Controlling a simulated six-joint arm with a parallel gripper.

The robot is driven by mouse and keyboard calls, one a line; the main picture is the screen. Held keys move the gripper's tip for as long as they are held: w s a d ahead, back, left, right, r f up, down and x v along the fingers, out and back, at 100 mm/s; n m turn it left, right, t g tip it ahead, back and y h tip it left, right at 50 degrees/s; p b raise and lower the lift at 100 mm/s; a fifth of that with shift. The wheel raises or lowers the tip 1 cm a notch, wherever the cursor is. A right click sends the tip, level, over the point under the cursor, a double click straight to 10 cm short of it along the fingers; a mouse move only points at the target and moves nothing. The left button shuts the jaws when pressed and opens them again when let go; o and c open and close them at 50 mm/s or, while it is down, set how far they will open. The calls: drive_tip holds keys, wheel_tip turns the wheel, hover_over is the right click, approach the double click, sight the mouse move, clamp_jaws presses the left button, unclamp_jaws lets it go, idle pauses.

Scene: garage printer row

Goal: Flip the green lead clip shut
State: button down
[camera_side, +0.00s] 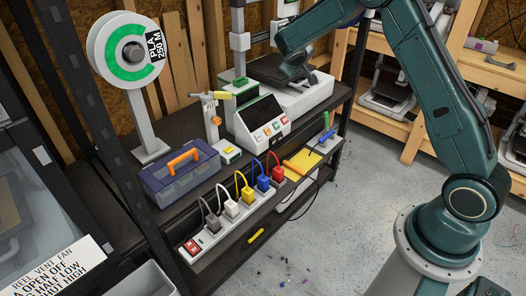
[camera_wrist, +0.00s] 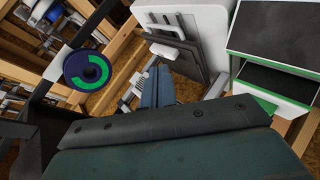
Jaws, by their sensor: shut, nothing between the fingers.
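I cannot pick out a green lead clip with certainty in either view. In the side view, coloured leads rise from a white power strip (camera_side: 213,238) on the lower front shelf: dark grey, white, yellow (camera_side: 247,192), blue and red. I make out no green lead among them. My gripper (camera_side: 312,82) is up over the printer at the back, well away from the strip. In the wrist view its two bluish fingers (camera_wrist: 156,88) are together, with nothing held.
A green-and-white spool (camera_side: 128,52) stands at left behind a blue toolbox with an orange handle (camera_side: 183,160). A white control box (camera_side: 260,122) and a printer base (camera_side: 297,95) fill the back right. A yellow pad (camera_side: 302,164) lies right of the leads.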

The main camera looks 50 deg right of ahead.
drive_tip(key=w+d+f+n+h, duration=0.2)
drive_tip(key=d+f+h, duration=0.35)
drive_tip(key=f, duration=0.85)
drive_tip(key=n, duration=0.5)
approach(326, 120)
drive_tip(key=shift+w+a+r+t+h, duration=0.15)
drive_tip(key=shift+w+a+r+h, duration=0.2)
drive_tip(key=shift+w, duration=0.2)
drive_tip(key=shift+w+a+r+t+h, duration=0.15)
drive_tip(key=shift+w+a+r, duration=0.1)
drive_tip(key=shift+w+a, duration=0.3)
drive_tip(key=shift+d, duration=0.15)
drive_tip(key=x, duration=0.9)
drive_tip(key=shift+w+d, duration=0.15)
drive_tip(key=shift+d, duration=0.15)
